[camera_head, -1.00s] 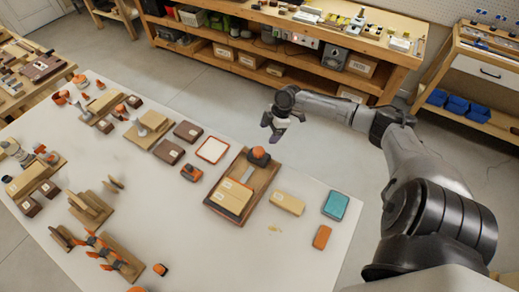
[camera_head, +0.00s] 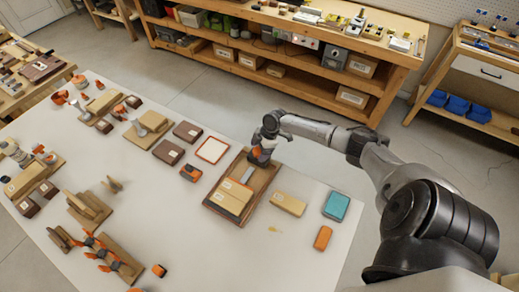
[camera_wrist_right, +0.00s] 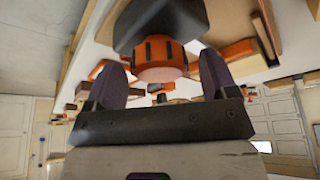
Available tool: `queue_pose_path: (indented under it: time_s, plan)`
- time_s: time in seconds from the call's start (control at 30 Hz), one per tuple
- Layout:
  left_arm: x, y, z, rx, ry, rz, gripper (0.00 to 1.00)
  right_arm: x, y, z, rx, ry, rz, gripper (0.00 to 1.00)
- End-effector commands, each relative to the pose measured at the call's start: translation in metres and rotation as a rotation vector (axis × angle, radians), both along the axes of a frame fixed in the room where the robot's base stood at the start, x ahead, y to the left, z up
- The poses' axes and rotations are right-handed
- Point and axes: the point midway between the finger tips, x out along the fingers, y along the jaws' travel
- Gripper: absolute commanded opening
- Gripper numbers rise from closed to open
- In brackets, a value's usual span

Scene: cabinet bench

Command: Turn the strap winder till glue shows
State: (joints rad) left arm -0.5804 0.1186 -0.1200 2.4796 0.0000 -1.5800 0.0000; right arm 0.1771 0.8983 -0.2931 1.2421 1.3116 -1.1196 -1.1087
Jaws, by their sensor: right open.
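The strap winder (camera_head: 259,158), a dark body with an orange part, stands at the far end of a brown wooden board (camera_head: 218,210). Two tan blocks (camera_head: 230,197) lie side by side on this board. My right gripper (camera_head: 262,151) is at the winder and partly covers it. In the right wrist view the winder's orange, black-notched knob (camera_wrist_right: 160,62) shows between the two open purple-grey fingers (camera_wrist_right: 163,82). Whether the fingers touch it cannot be told. No glue can be made out at the blocks' joint. My left gripper is not in view.
A tan block (camera_head: 288,204), a teal box (camera_head: 336,206) and an orange block (camera_head: 323,238) lie right of the board. A small yellowish smear (camera_head: 275,229) is on the white table. A red-rimmed tray (camera_head: 212,150) and several clamp assemblies stand to the left.

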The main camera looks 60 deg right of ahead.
Motion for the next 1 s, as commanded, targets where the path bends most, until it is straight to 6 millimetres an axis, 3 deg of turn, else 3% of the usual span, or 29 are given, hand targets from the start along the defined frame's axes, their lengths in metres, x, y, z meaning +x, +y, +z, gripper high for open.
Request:
queue_pose_path:
  time_s: [0.13,0.63,0.77,1.0]
  plan:
    - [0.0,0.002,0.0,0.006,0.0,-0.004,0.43,0.0,0.0,0.0,0.0,0.0,0.0,0.78]
    - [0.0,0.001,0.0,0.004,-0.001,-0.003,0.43,0.0,0.0,0.0,0.0,0.0,0.0,0.3]
    - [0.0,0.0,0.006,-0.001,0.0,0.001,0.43,0.0,0.0,0.003,0.001,0.002,-0.024,0.3]
    - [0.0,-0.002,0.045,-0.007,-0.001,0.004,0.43,-0.002,0.002,0.007,0.002,0.003,-0.268,0.3]
